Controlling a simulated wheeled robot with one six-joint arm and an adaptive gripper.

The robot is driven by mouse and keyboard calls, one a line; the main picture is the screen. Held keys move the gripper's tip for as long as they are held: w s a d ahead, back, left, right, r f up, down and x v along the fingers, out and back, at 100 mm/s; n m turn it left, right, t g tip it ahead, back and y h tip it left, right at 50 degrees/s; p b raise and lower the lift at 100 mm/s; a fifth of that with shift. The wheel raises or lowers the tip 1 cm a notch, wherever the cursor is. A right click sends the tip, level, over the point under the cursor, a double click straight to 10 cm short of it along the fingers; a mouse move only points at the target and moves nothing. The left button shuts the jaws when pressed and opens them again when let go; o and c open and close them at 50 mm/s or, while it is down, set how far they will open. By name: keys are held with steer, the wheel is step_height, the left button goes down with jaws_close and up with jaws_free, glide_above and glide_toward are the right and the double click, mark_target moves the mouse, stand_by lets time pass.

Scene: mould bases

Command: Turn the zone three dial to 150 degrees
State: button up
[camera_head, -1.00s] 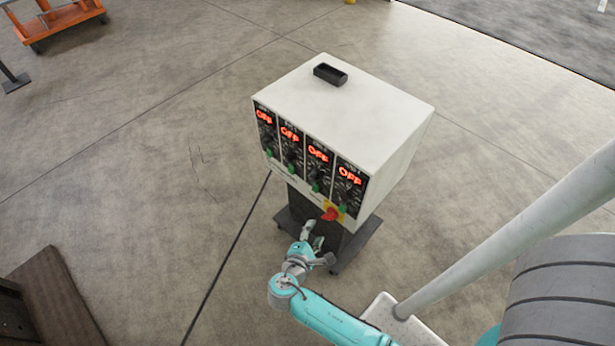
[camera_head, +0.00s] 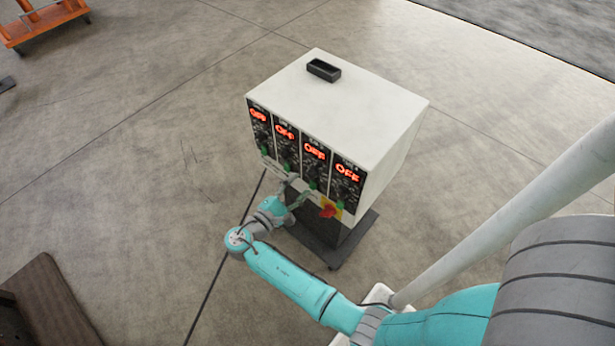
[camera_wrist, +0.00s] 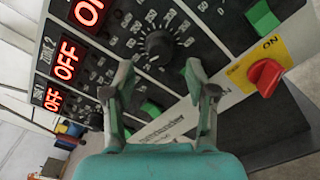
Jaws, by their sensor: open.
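The controller cabinet (camera_head: 365,105) has several panels on its front, each with a red OFF display. The zone three panel's dial (camera_wrist: 160,45) is a round black knob with a white number scale around it, seen in the wrist view. Its display (camera_wrist: 88,12) reads OFF. My gripper (camera_wrist: 160,75) is open and empty, and the dial appears between and beyond its fingertips, apart from them. In the head view my gripper (camera_head: 297,190) is at the lower edge of the panels. The knob's exact pointer angle is too small to read. The zone two dial is mostly hidden by a finger.
A red switch on a yellow plate (camera_wrist: 267,75) sits close to the right of my gripper. Green switches (camera_wrist: 262,17) line the panels' lower edge. A black tray (camera_head: 323,70) lies on the cabinet top. The floor left of the cabinet is clear.

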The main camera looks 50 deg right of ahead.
mark_target(309, 177)
steer(key=shift+w+d, duration=0.1)
steer(key=shift+d, duration=2.25)
jaws_close()
steer(key=shift+m, duration=3.2)
jaws_free()
